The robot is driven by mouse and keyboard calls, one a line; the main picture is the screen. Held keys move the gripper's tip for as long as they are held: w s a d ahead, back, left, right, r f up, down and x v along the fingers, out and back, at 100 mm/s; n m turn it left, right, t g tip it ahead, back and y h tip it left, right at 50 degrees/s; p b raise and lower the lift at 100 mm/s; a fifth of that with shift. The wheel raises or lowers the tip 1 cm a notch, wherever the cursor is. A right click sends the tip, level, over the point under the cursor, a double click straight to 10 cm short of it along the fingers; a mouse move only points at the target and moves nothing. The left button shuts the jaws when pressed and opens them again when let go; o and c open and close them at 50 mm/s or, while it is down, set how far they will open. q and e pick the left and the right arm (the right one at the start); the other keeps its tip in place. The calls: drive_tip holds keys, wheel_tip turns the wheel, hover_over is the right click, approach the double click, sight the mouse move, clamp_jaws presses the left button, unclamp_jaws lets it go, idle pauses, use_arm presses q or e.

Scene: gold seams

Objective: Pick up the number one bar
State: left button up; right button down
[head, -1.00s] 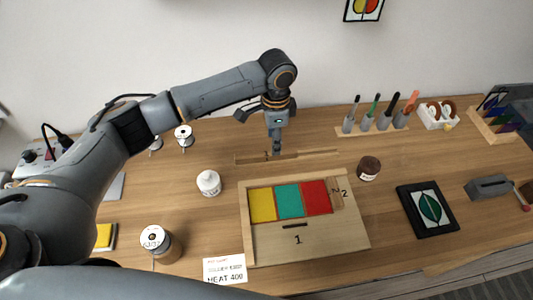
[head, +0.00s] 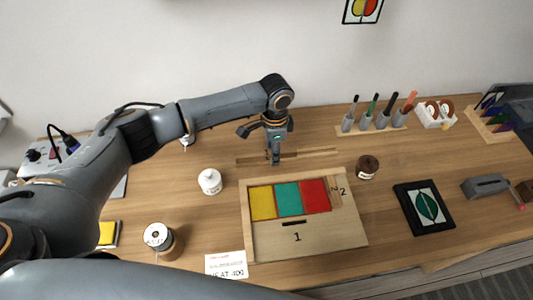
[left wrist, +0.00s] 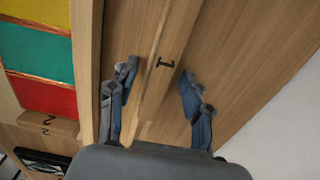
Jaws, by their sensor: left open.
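The number one bar (left wrist: 163,62) is a long, light wooden strip marked "1". It lies behind the wooden frame board in the head view (head: 312,153), partly hidden by my left gripper. My left gripper (left wrist: 158,95) is open, pointing down, with one finger on each side of the bar. I cannot tell whether the fingers touch it. My right gripper is not in view.
The frame board (head: 330,232) holds yellow, teal and red panels, with a number two bar (head: 335,190) at their right. A white bottle (head: 210,182) stands left of it, a dark jar (head: 367,167) right. Upright tools (head: 382,118) stand behind.

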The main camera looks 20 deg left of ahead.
use_arm(q)
drive_tip(key=shift+f, duration=0.15)
drive_tip(key=shift+c, duration=0.4)
clamp_jaws()
